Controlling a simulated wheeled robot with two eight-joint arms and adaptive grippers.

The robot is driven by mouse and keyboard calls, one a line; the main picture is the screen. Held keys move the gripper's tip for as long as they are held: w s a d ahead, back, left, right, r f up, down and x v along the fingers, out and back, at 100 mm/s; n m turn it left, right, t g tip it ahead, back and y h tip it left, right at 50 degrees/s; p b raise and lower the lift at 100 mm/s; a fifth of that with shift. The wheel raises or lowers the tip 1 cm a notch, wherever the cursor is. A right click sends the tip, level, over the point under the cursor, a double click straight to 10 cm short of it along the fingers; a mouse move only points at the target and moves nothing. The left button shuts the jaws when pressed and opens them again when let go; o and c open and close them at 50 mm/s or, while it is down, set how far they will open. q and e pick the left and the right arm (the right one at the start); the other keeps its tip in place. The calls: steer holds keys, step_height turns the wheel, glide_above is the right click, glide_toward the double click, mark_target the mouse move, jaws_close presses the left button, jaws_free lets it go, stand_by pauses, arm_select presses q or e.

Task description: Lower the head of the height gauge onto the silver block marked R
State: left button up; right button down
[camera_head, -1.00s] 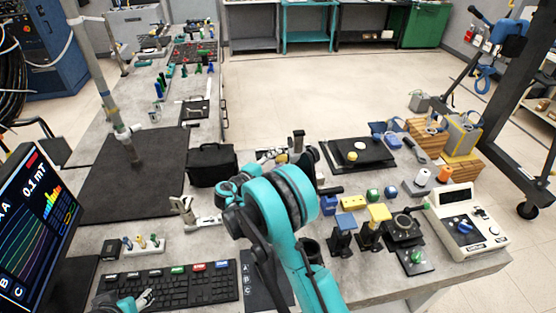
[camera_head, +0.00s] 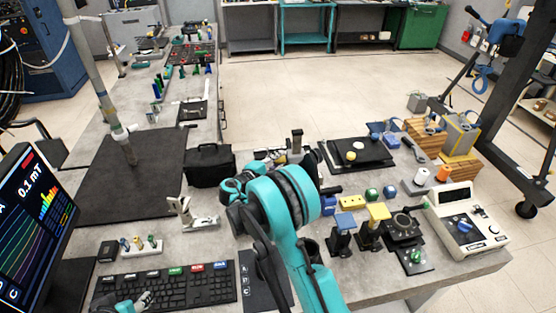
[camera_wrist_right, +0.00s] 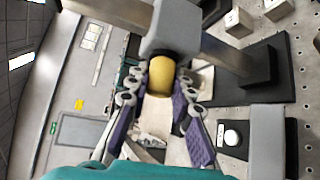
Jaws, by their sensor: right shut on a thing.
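In the right wrist view, the grey head (camera_wrist_right: 172,28) of what looks like the height gauge carries a rounded yellow knob (camera_wrist_right: 162,76). My right gripper (camera_wrist_right: 162,88) is shut on this knob, with a finger on each side. Silver blocks (camera_wrist_right: 238,20) stand at the upper right of that view, apart from the gripper; no letter R can be read. In the head view, a dark upright (camera_head: 297,142), probably the gauge post, shows behind my right arm, which hides most of the right gripper. My left gripper (camera_head: 143,299) is low at the left by the keyboard, too small to judge.
A keyboard (camera_head: 168,287) and monitor (camera_head: 35,225) are at the left. A black bag (camera_head: 210,167) stands left of my right arm. Small platforms (camera_head: 343,222) and a white meter box (camera_head: 464,222) crowd the right. A dark mat (camera_head: 120,180) is mostly clear.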

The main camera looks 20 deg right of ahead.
step_height(320, 180, down, 3)
steer(key=shift+f+b, duration=0.2)
steer(key=shift+b, duration=0.75)
steer(key=c, duration=1.3)
jaws_free()
steer(key=v, duration=1.2)
steer(key=shift+s, duration=0.1)
